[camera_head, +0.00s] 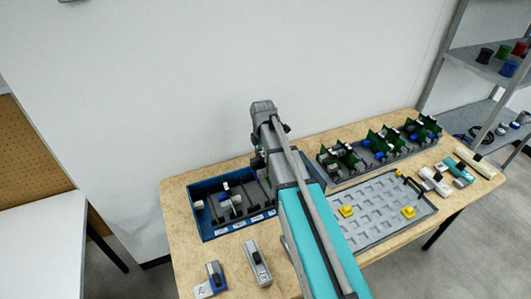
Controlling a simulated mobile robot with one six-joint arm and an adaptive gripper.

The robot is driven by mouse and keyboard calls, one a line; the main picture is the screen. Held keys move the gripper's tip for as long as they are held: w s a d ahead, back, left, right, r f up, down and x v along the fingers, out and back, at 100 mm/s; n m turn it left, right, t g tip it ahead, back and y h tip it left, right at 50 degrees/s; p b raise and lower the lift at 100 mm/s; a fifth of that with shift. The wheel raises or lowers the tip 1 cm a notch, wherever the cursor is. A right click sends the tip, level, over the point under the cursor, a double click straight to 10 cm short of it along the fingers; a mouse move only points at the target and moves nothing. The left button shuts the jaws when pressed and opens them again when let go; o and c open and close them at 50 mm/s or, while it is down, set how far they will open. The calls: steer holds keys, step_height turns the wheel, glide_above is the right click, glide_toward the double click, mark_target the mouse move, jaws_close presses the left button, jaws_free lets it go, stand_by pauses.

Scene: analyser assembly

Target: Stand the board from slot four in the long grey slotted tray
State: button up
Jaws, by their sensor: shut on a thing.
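My gripper (260,164) is mostly hidden behind my wrist and forearm, over the right part of the blue slotted rack (208,233). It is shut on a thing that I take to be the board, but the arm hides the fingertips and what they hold. The blue rack has white labels along its front edge, dark dividers and some white-and-blue parts in it. The long grey slotted tray (372,166) stands at the back right of the table. Several green boards (376,143) stand in it, with gaps between groups of them.
A grey pocketed plate (378,228) with yellow pieces (408,212) lies right of my arm. White and teal devices (434,181) lie at the right edge. Two small devices (257,262) lie at the front left. A wall stands close behind the table.

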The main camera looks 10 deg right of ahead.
steer(key=shift+f+b, duration=4.2)
steer(key=shift+f, duration=0.05)
stand_by(3.8)
